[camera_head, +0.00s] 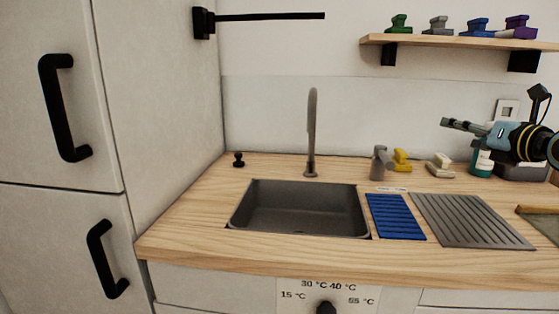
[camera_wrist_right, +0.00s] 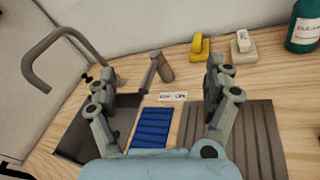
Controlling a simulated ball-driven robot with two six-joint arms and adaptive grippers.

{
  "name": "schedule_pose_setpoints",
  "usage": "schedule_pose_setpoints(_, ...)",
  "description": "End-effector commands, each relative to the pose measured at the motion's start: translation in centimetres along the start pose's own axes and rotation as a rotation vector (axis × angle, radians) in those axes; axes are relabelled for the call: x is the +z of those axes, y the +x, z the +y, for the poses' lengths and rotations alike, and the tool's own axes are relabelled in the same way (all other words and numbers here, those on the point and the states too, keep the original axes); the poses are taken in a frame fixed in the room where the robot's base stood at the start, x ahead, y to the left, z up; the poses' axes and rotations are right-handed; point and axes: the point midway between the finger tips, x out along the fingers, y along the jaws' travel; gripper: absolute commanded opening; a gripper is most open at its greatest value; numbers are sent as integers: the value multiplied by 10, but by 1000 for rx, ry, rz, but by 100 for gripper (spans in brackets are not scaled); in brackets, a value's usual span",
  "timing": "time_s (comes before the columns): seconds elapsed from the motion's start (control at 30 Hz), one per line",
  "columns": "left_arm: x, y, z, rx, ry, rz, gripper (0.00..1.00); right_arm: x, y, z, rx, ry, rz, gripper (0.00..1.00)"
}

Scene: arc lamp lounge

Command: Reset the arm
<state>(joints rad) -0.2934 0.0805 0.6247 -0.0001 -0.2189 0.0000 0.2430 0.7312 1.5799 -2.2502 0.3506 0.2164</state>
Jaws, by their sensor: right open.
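My right gripper (camera_head: 462,127) is at the right side of the head view, raised above the back right of the counter. It points left, and nothing is between its fingers. In the right wrist view its two fingers (camera_wrist_right: 160,95) are spread apart and empty. Behind them show the sink (camera_wrist_right: 80,135), the blue ribbed mat (camera_wrist_right: 152,128) and the grey ribbed drainer (camera_wrist_right: 250,135). The right forearm is partly cut off by the picture's right edge. My left gripper is in neither view.
The sink (camera_head: 300,207) has a tall faucet (camera_head: 312,130). A blue mat (camera_head: 395,216) and grey drainer (camera_head: 470,220) lie right of it. A grey lever (camera_head: 379,163), yellow item (camera_head: 402,160) and teal bottle (camera_head: 482,162) stand behind. A shelf (camera_head: 450,42) hangs above.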

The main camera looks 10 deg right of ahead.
Motion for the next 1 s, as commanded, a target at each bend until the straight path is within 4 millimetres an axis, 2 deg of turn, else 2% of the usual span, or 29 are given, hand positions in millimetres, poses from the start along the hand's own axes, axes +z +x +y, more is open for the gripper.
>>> schedule_pose_setpoints(0.1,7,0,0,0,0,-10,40,-8,-11,42,118,178,-94,85)
schedule_pose_setpoints(0.2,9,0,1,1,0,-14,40,-9,-30,71,204,387,-203,85)
schedule_pose_setpoints(0.27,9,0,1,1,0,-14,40,-8,-47,84,239,554,-282,85)
schedule_pose_setpoints(0.37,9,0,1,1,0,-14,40,-13,-84,82,227,915,-443,85)
schedule_pose_setpoints(0.43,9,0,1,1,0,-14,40,-29,-113,65,142,1193,-553,85)
schedule_pose_setpoints(0.47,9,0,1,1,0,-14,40,-41,-126,56,85,1309,-594,85)
schedule_pose_setpoints(0.57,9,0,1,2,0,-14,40,-101,-170,28,-184,1670,-687,85)
schedule_pose_setpoints(0.6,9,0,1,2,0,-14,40,-128,-187,22,-306,1785,-702,85)
schedule_pose_setpoints(0.67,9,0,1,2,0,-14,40,-167,-212,21,-484,1921,-704,85)
schedule_pose_setpoints(0.7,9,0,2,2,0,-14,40,-190,-227,24,-592,1991,-693,85)
schedule_pose_setpoints(0.8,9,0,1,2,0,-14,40,-233,-259,37,-821,2109,-653,85)
schedule_pose_setpoints(1.0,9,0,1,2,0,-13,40,-290,-311,72,-1169,2230,-536,85)
